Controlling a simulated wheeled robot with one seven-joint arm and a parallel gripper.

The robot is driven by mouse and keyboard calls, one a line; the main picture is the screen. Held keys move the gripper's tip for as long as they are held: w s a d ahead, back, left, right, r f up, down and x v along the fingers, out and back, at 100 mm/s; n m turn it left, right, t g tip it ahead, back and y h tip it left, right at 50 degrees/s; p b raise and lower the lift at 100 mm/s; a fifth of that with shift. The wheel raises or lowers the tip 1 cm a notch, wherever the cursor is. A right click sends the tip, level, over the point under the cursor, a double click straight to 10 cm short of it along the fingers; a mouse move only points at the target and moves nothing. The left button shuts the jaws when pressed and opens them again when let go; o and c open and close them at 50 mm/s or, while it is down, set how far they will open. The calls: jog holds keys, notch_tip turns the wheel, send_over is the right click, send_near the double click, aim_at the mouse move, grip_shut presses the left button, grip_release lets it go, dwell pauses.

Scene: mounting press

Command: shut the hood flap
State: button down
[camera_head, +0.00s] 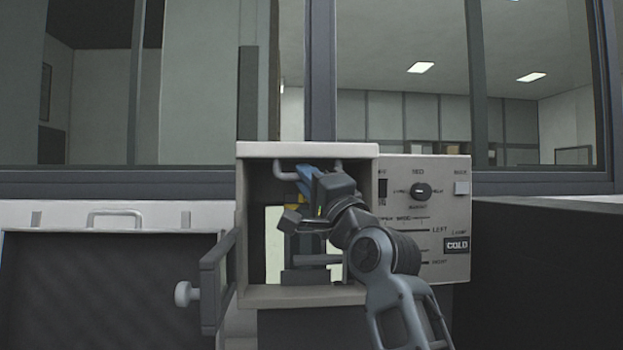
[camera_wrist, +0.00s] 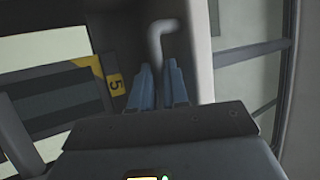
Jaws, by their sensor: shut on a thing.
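The press housing (camera_head: 307,149) is a beige box with an open front. My gripper (camera_head: 307,177) reaches inside it, near the top. In the wrist view my gripper's blue fingers (camera_wrist: 157,88) are shut on a grey bent bar (camera_wrist: 160,35), whose curved end rises above the fingertips. Similar bent grey ends of a bar (camera_head: 281,168) show under the housing's top in the head view. Whether this bar belongs to the hood flap I cannot tell. A dark door (camera_head: 212,285) with a pale knob (camera_head: 185,293) stands swung open at the housing's left side.
A control panel (camera_head: 422,215) with a dial and slots adjoins the housing on the right. A yellow-cornered part marked 5 (camera_wrist: 114,84) is left of my fingers. A dark panel with a chrome handle (camera_head: 115,217) is at left, a dark block (camera_head: 545,270) at right.

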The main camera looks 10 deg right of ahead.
jog(key=shift+w+d+f+h, duration=0.1)
jog(key=shift+w+f+h, duration=0.3)
jog(key=shift+f, duration=0.35)
jog(key=c, duration=1.1)
grip_release()
jog(key=shift+w, duration=0.15)
jog(key=b+v, duration=0.1)
jog(key=v, duration=0.6)
jog(key=shift+s+d, duration=0.1)
jog(key=shift+s, duration=0.3)
